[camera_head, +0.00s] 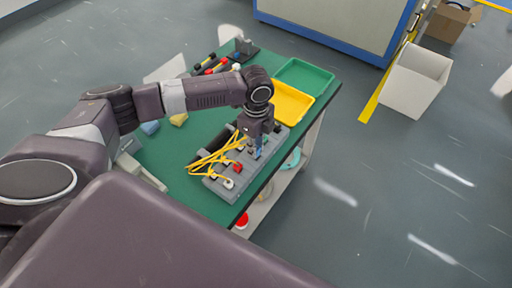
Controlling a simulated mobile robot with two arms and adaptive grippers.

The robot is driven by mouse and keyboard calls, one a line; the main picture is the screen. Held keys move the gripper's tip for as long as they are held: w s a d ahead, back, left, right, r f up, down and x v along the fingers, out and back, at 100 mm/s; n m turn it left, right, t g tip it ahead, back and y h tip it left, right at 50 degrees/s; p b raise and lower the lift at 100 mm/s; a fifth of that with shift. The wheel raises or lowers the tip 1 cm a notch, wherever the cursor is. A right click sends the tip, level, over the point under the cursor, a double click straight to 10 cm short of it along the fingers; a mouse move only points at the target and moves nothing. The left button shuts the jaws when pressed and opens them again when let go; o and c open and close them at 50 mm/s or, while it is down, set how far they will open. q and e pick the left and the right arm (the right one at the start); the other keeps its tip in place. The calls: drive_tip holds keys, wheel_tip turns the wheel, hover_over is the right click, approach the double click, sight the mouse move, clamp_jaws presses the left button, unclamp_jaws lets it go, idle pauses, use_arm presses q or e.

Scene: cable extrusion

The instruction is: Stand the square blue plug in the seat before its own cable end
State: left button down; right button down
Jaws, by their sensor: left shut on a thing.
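My left gripper (259,143) points down over the grey seat block (258,172) on the green table. It is shut on the blue plug (259,152), which shows as a small upright blue piece under the fingers. The plug is at or just above the block; I cannot tell whether it touches. Yellow cables (207,159) run in loops onto the block's left side. A red plug (238,168) and a white plug (229,184) stand toward the block's near end. The blue plug's cable end is too small to pick out. My right gripper is not in view.
A yellow tray (312,97) and a green tray (329,78) lie beyond the block. Red and black tools (212,66) lie at the table's far left. Blue (150,128) and yellow (179,119) blocks lie under my arm. The table's right edge is close to the seat block.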

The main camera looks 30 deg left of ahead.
use_arm(q)
drive_tip(key=shift+f, duration=0.15)
idle(0.3)
drive_tip(key=shift+f+b, duration=0.45)
drive_tip(key=shift+f, duration=0.45)
drive_tip(key=shift+s+f, duration=0.2)
drive_tip(key=shift+f, duration=0.05)
drive_tip(key=c, duration=1.8)
unclamp_jaws()
drive_tip(key=shift+s+f, duration=0.1)
drive_tip(key=shift+o, duration=0.2)
drive_tip(key=shift+f, duration=0.1)
drive_tip(key=r, duration=1.2)
drive_tip(key=shift+w+r, duration=0.25)
